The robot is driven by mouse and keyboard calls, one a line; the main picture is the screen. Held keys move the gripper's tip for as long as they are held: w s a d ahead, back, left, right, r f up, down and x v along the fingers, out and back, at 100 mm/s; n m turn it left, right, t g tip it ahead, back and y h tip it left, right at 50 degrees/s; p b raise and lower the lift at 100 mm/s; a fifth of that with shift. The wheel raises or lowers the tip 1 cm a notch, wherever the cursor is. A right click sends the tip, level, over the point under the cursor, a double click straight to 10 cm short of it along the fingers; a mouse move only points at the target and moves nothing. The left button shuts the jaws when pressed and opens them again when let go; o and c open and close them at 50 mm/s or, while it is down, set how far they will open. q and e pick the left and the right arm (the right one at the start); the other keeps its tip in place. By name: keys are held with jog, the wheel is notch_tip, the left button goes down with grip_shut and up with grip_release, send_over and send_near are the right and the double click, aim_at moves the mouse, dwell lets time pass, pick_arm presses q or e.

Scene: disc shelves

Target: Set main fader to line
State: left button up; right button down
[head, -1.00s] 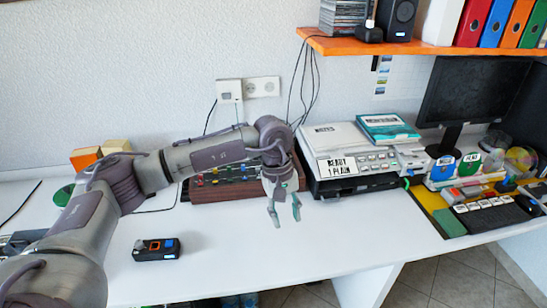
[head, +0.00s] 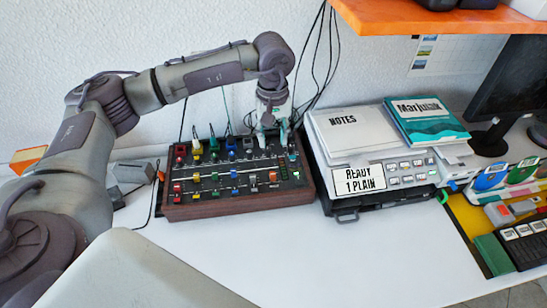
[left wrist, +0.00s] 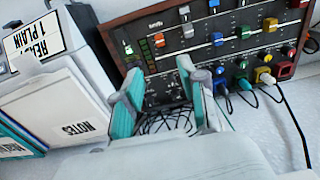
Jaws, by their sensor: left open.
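The mixer (head: 230,206), a dark panel in a brown wooden frame, sits on the white desk and carries a row of coloured faders. The rightmost, an orange-red fader (head: 273,177), looks like the main fader; it also shows in the left wrist view (left wrist: 159,40). A pale line runs across the fader slots. My left gripper (head: 272,138) is open and empty over the panel's far right part. In the left wrist view its teal fingertips (left wrist: 160,68) are apart, with the orange-red fader beyond them; contact with the panel cannot be told. My right gripper is not in view.
A printer (head: 365,150) with a notes pad and a teal book stands close right of the mixer. Several plugged cables run behind the mixer. An orange shelf (head: 440,17) hangs at upper right. The desk in front of the mixer is clear.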

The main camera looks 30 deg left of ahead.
aim_at(273, 173)
pick_arm(q)
jog(key=f+p, duration=0.1)
jog(key=f, duration=0.5)
jog(key=f+p, duration=0.1)
jog(key=f, duration=0.5)
jog(key=shift+s+d+f, duration=0.1)
jog(key=shift+s+f, duration=0.1)
jog(key=shift+f, duration=0.45)
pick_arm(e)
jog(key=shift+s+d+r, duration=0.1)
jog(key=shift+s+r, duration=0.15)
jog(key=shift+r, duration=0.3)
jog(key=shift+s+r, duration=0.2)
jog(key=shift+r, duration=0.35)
pick_arm(q)
jog(key=shift+c, duration=0.2)
grip_shut()
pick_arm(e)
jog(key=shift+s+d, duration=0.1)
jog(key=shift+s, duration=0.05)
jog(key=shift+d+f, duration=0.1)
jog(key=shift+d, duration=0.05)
